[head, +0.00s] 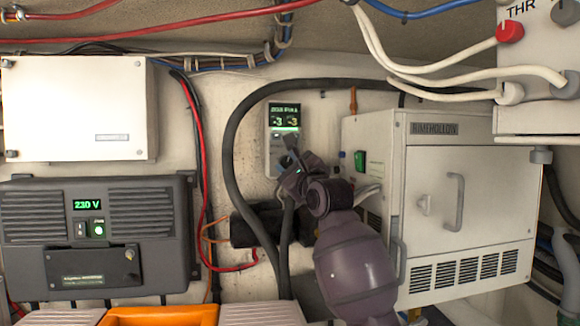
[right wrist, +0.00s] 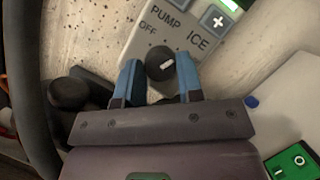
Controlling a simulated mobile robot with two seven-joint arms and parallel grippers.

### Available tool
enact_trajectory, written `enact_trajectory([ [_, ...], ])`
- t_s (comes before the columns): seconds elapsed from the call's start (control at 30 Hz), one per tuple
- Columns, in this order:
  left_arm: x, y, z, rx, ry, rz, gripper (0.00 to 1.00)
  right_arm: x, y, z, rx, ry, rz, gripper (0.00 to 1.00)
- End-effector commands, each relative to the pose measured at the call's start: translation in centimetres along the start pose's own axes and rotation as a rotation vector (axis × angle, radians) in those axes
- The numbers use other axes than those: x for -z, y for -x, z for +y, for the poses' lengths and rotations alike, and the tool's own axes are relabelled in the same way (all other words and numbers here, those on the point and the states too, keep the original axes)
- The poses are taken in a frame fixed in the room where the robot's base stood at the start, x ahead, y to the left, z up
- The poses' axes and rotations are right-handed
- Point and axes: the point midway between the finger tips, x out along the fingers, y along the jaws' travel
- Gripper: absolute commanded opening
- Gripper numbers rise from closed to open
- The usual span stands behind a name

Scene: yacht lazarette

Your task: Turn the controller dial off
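The controller (head: 284,112) is a pale panel on the back wall with a small green-lit display. Its lower part is hidden behind my right gripper in the head view. In the right wrist view its face (right wrist: 222,40) carries the words OFF, PUMP and ICE and a plus button. The black round dial (right wrist: 160,63) has a white mark that points to the right, away from OFF, roughly on the ICE side. My right gripper (right wrist: 159,76) has its blue fingers close against both sides of the dial, with no clear gap. My left gripper is not in view.
A white icemaker-like box (head: 470,195) with a handle stands close to the right. A thick black hose (head: 229,150) loops around the controller. A dark inverter (head: 95,240) and a white box (head: 80,108) are on the left. Red and white cables run above.

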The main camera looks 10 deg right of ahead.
Motion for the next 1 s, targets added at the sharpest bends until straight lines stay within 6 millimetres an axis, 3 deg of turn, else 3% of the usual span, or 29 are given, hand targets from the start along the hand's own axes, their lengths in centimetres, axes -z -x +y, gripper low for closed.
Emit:
enact_trajectory([
  [0.47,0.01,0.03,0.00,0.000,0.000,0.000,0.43,0.03,0.01,-0.07,-0.039,0.092,0.000,0.10],
  [1.0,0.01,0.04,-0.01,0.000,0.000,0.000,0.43,-0.08,-0.04,-0.38,-0.222,0.532,0.000,0.11],
])
